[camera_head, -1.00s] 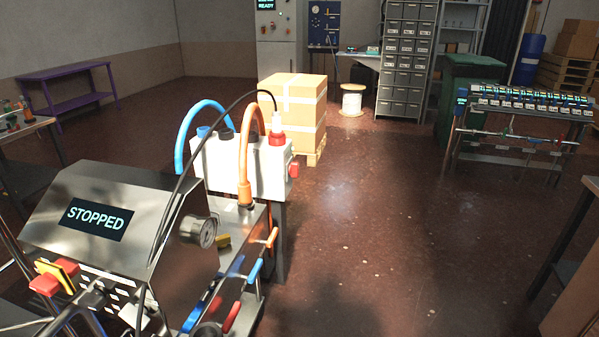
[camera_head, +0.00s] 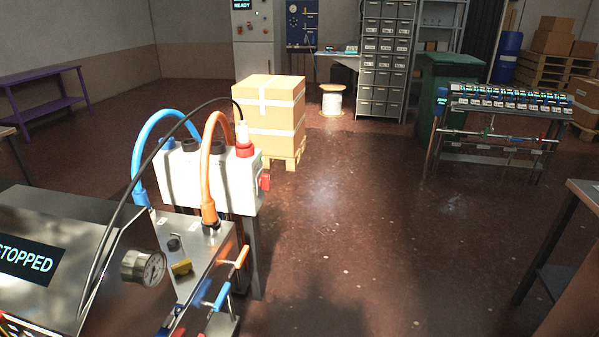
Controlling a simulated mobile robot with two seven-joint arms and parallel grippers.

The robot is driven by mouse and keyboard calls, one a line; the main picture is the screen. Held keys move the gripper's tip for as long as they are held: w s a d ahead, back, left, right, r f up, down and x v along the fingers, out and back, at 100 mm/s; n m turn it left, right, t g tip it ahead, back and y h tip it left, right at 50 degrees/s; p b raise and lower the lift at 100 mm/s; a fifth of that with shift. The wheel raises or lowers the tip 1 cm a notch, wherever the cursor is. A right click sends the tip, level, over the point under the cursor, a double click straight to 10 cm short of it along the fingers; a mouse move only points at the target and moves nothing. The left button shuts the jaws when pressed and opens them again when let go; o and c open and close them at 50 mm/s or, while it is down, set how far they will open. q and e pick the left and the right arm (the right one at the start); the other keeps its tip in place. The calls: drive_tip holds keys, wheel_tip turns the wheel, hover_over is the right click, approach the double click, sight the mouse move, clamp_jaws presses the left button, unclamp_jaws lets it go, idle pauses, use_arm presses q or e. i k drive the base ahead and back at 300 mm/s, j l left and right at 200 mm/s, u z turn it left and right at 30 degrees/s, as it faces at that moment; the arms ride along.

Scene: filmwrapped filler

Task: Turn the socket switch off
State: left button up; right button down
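A white socket box (camera_head: 212,183) stands on a post at the left, behind the steel machine (camera_head: 60,245). A red rotary switch (camera_head: 264,180) sits on its right side; I cannot tell its setting from here. A red socket with a white plug (camera_head: 243,140) is on its top, and a black cable runs from it down to the machine. A blue hose (camera_head: 146,150) and an orange hose (camera_head: 207,165) arch beside the box. The machine's display reads STOPPED (camera_head: 27,261). Neither of my grippers is in view.
A strapped carton (camera_head: 270,115) on a pallet stands behind the box. Blue and red valve handles and a gauge (camera_head: 143,267) are on the machine. A table edge (camera_head: 585,192) is at the right. The floor between (camera_head: 370,230) is clear.

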sight(265, 178)
drive_tip(key=i+l+z, duration=0.3)
drive_tip(key=i, duration=0.4)
drive_tip(key=i+z, duration=0.3)
drive_tip(key=i, duration=0.4)
drive_tip(key=i+u, duration=0.3)
drive_tip(key=i+l+u, duration=0.3)
drive_tip(key=i, duration=0.25)
drive_tip(key=i+l+u, duration=0.6)
drive_tip(key=u, duration=0.15)
drive_tip(key=i+l+u, duration=0.35)
drive_tip(key=u, duration=0.15)
drive_tip(key=i+l+u, duration=0.2)
drive_tip(key=l+u, duration=0.25)
drive_tip(key=l, duration=0.1)
